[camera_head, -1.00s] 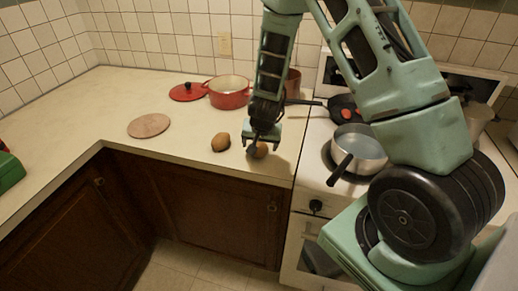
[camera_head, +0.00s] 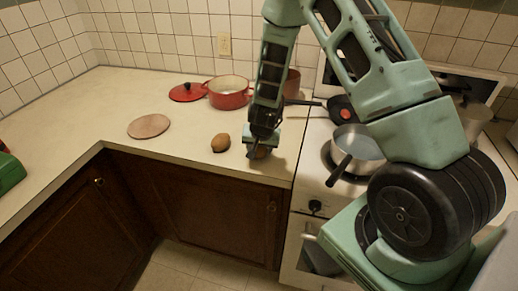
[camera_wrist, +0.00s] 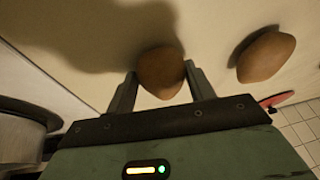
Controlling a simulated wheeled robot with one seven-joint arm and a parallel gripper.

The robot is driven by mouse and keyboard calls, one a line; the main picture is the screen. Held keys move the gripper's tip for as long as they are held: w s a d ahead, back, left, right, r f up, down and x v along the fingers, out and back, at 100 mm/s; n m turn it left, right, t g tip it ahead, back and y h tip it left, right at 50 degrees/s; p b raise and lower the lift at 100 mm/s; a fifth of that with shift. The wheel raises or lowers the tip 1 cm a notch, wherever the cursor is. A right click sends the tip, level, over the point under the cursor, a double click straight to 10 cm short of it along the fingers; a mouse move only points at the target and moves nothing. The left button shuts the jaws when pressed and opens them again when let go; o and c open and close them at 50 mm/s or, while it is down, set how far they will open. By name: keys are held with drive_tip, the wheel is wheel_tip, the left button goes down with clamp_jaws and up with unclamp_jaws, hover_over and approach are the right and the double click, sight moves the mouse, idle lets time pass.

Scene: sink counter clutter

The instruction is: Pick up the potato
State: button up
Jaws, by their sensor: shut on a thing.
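My gripper (camera_head: 259,150) points down at the counter near its front edge and is shut on a brown potato (camera_wrist: 161,72). In the wrist view the potato sits between the two fingers, with a finger against each side. In the head view the gripper hides most of it. A second brown potato (camera_head: 221,142) lies on the counter just left of my gripper; it also shows at the right in the wrist view (camera_wrist: 266,56).
A red pot (camera_head: 229,94) and its red lid (camera_head: 187,92) stand behind on the counter (camera_head: 90,120). A round wooden board (camera_head: 149,126) lies to the left. On the stove at right are a saucepan (camera_head: 360,143) and a dark frying pan (camera_head: 343,108).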

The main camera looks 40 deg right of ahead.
wheel_tip(320, 180, up, 8)
drive_tip(key=shift+r+p, duration=0.25)
drive_tip(key=shift+p, duration=0.05)
drive_tip(key=shift+d+r, duration=0.1)
drive_tip(key=shift+r, duration=0.65)
drive_tip(key=s+d+r+b, duration=0.4)
drive_tip(key=s+d+b, duration=0.1)
drive_tip(key=s+d, duration=0.4)
drive_tip(key=s+d+r+b, duration=0.4)
drive_tip(key=s+d+b, duration=0.2)
drive_tip(key=s+d, duration=0.4)
drive_tip(key=shift+s+d+r, duration=0.2)
drive_tip(key=shift+d+r, duration=0.2)
drive_tip(key=shift+d, duration=1.5)
drive_tip(key=shift+w, duration=0.1)
drive_tip(key=shift+w+d, duration=0.1)
drive_tip(key=shift+w, duration=0.15)
